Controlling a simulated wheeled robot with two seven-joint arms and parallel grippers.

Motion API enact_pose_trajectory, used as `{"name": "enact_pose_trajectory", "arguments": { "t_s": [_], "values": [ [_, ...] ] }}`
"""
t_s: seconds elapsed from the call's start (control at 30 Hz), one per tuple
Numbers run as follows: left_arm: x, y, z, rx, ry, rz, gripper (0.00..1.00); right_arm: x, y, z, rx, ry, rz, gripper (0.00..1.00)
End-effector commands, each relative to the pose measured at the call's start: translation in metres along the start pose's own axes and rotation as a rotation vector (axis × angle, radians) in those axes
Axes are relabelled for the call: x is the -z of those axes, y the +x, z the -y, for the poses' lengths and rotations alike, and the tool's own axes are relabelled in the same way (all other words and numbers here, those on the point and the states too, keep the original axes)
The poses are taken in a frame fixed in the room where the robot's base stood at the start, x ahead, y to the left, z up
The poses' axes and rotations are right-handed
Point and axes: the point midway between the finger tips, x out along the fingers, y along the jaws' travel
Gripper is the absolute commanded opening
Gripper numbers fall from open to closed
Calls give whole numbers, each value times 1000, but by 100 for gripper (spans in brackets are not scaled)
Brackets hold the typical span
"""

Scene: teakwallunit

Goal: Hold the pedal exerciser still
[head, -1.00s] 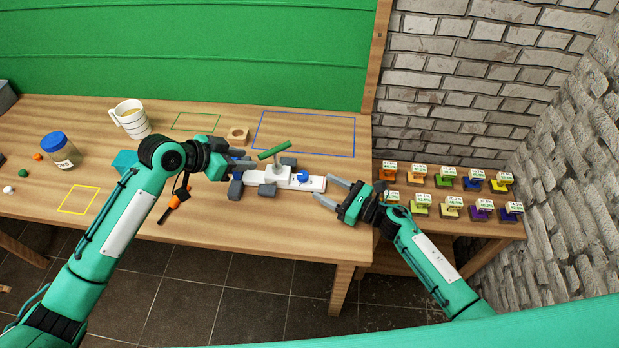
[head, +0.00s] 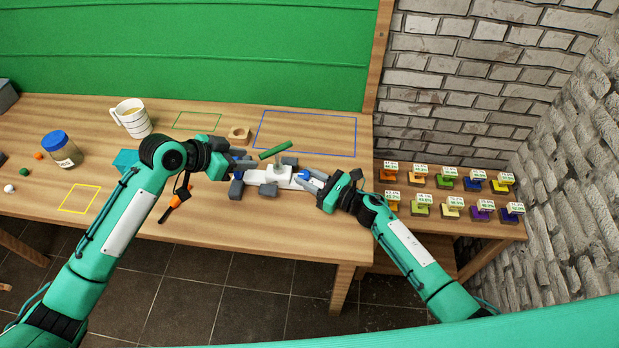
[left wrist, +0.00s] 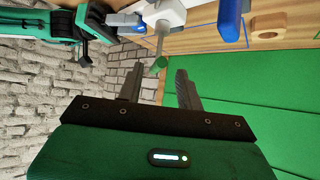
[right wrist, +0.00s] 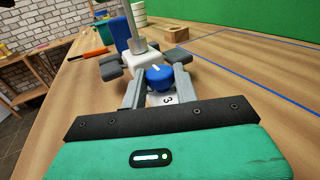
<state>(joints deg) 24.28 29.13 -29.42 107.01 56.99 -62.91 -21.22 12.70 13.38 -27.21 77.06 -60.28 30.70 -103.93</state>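The pedal exerciser has a white base (head: 270,178) with grey feet (head: 267,191), a grey stem and a green bar (head: 276,150) on top. It stands on the table; its stem also shows in the right wrist view (right wrist: 135,40). A blue knob (right wrist: 160,78) sits near its right end, by a printed 3. My right gripper (head: 308,180) is at that end, its parted fingers (right wrist: 160,82) on either side of the knob; I cannot tell if they touch it.
An orange-handled tool (head: 175,200) lies near the left arm. A striped mug (head: 132,118), a blue-lidded jar (head: 62,150) and a wooden block with a hole (head: 239,134) stand on the table. Several colored, labelled blocks (head: 448,190) fill the lower side table. The blue outline (head: 305,135) is empty.

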Motion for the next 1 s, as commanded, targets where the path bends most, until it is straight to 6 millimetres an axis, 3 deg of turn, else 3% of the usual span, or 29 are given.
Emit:
{"name": "enact_pose_trajectory", "arguments": {
  "t_s": [0.07, 0.1, 0.2, 1.0],
  "values": [
    [0, 0, 0, 0, 0, 0, 36, 0, 0, 0, 0, 0, 0, 0],
    [0, 0, 0, 0, 0, 0, 36, 0, 0, 0, 0, 0, 0, 28],
    [0, 0, 0, 0, 0, 0, 36, 0, 0, 0, 0, 0, 0, 8],
    [-3, 2, 0, 0, 0, 0, 36, 4, -1, 0, 0, 1, -3, 8]
  ]
}}
